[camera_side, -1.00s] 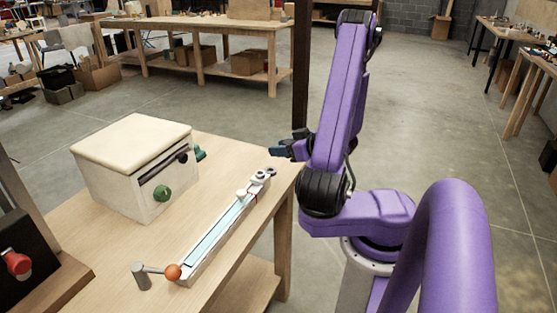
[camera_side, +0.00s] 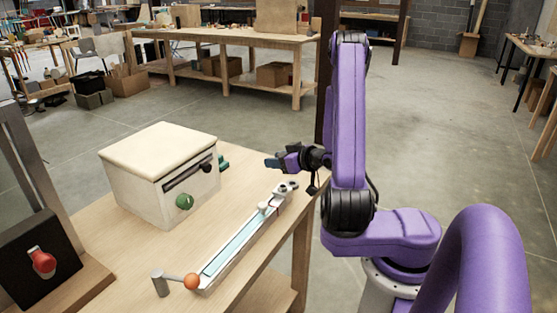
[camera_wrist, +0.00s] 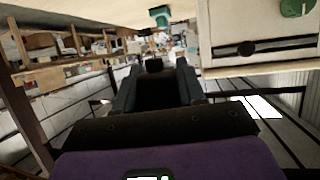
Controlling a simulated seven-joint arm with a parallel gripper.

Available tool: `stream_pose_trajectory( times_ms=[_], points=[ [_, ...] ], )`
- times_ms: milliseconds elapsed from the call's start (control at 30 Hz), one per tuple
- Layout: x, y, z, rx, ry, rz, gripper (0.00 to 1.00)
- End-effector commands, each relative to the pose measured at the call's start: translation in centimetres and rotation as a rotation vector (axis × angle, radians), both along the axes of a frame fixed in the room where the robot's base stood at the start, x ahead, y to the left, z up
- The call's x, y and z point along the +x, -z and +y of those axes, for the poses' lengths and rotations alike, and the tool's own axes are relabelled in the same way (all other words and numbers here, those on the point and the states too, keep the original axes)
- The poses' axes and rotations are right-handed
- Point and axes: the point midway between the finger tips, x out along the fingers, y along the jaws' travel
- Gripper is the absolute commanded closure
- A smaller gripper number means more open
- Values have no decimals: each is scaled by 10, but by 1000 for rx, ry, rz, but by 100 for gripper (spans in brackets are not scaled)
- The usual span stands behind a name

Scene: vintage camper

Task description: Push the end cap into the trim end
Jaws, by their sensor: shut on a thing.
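In the side view my gripper (camera_side: 273,162) is at the right of the white box, in the air above the table's far right part. In the wrist view its two fingers (camera_wrist: 155,68) are closed on a small dark piece (camera_wrist: 153,65), likely the end cap; its shape is mostly hidden. A dark trim strip (camera_side: 182,180) runs along the front of the white box (camera_side: 135,190); a dark round part (camera_side: 207,168) is at its right end. The strip also shows in the wrist view (camera_wrist: 290,45). The gripper is apart from the strip.
A green knob (camera_side: 184,202) is on the box front; a teal part (camera_side: 222,163) is at its right side. A long rail with a pale blue strip (camera_side: 243,238) lies on the table (camera_side: 130,248). An orange ball on a grey lever (camera_side: 192,281) is at its near end.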

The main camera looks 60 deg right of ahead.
Motion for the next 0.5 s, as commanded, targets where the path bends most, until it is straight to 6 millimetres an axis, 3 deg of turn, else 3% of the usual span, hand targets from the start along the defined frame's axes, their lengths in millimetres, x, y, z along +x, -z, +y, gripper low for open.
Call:
stream_pose_trajectory(
  times_ms=[500],
  points=[
    [0, 38, 0, 2, 0, 1, 90]
  ],
)
